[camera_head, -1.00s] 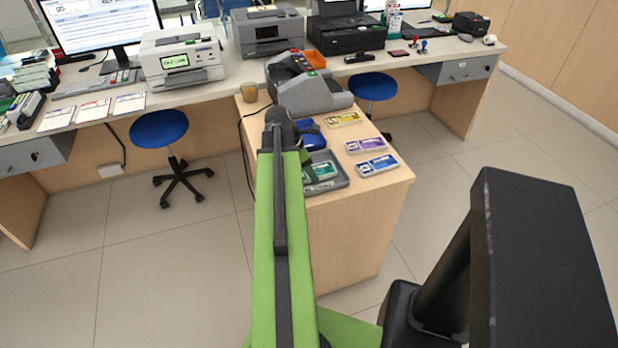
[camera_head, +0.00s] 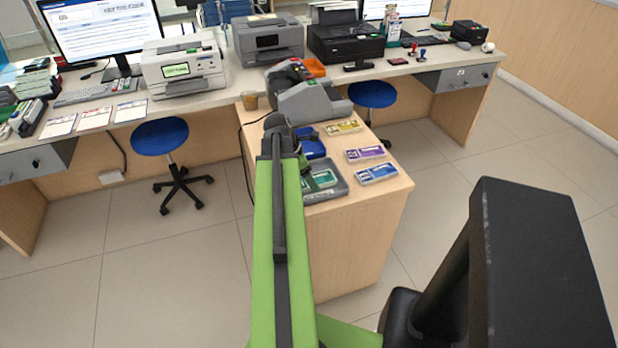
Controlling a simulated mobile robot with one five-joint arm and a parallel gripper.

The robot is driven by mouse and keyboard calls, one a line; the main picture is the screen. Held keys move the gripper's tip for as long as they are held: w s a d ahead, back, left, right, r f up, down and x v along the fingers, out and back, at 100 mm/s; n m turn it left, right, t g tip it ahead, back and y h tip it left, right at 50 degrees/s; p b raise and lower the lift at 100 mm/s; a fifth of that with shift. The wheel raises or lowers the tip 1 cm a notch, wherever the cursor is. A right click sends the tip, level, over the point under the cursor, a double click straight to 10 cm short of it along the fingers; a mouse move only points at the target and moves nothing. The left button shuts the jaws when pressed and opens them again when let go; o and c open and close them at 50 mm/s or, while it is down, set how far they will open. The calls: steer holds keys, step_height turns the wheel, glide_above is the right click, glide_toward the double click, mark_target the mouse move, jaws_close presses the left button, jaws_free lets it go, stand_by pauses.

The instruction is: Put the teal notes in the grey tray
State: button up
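The teal notes (camera_head: 321,180) lie in the grey tray (camera_head: 340,188) on the near left part of the wooden side counter. My green arm reaches over the counter's left edge and hides the left side of the tray. My gripper is hidden behind the arm's end, so its fingers and their hold cannot be made out. I cannot tell whether it touches the notes or the tray.
Purple (camera_head: 365,154), blue (camera_head: 376,173) and yellow (camera_head: 343,128) note bundles lie right of the tray. A dark blue object (camera_head: 312,146) lies behind it. A grey counting machine (camera_head: 305,98) and a cup (camera_head: 249,100) stand at the back. A blue stool (camera_head: 160,137) stands left.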

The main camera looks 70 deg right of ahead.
steer(key=p+v, duration=0.9)
steer(key=v, duration=0.2)
steer(key=shift+r+p, duration=0.15)
steer(key=shift+p, duration=0.15)
steer(key=shift+a, duration=0.1)
steer(key=w+a+f+m+t, duration=0.1)
steer(key=w+a+m+t, duration=0.25)
steer(key=w+a, duration=2.25)
steer(key=w+a+m+y, duration=0.1)
steer(key=w+a+m, duration=0.1)
steer(key=a, duration=1.2)
steer(key=w+a+m+y, duration=0.1)
steer(key=w+a+m, duration=0.1)
steer(key=a, duration=1.3)
steer(key=shift+w+f+y, duration=0.4)
steer(key=shift+w+f, duration=0.05)
steer(key=shift+w, duration=0.4)
